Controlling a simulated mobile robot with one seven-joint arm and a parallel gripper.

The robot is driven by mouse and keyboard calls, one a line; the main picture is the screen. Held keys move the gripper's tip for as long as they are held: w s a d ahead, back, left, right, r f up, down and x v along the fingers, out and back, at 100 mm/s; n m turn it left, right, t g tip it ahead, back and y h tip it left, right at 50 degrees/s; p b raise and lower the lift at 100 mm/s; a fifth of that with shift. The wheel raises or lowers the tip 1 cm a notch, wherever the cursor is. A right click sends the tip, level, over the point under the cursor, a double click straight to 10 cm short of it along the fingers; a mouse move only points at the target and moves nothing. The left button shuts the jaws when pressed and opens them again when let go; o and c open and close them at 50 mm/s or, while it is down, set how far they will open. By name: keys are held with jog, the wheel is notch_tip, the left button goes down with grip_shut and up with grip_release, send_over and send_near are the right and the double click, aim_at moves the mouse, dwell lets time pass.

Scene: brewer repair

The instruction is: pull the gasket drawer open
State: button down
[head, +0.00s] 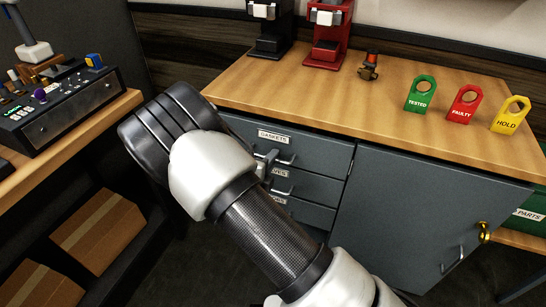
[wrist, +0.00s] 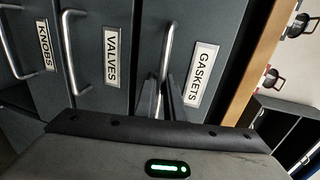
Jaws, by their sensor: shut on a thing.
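The gasket drawer (head: 320,153) is the top grey drawer under the wooden counter, with a white GASKETS label. It looks roughly flush with the drawers below. In the wrist view the gasket drawer (wrist: 222,45) appears turned on its side, right of the VALVES drawer. Its metal bar handle (head: 286,160) also shows in the wrist view (wrist: 170,40). My gripper (head: 268,158) is at this handle, shut on it. In the wrist view my gripper's dark fingers (wrist: 160,98) stand on either side of the handle's lower end. The exact contact is partly hidden.
The VALVES drawer (wrist: 100,45) and KNOBS drawer (wrist: 35,45) are beneath. A grey cabinet door (head: 405,215) stands to the right. The counter (head: 330,100) holds green, red and yellow tags and brewers. A bench (head: 75,135) with a control box is at left.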

jog(key=f+p+v, duration=0.2)
jog(key=p+v, duration=0.1)
jog(key=v, duration=0.9)
jog(key=s+f+p+v, duration=0.1)
jog(key=f+p+v, duration=0.2)
jog(key=v, duration=1)
jog(key=shift+s+a+p, duration=0.2)
jog(key=shift+s+p, duration=0.05)
jog(key=shift+p, duration=0.15)
jog(key=shift+f, duration=0.15)
jog(key=c, duration=2.1)
grip_release()
jog(key=p+v, duration=0.1)
jog(key=v, duration=1.6)
jog(key=shift+s, duration=0.2)
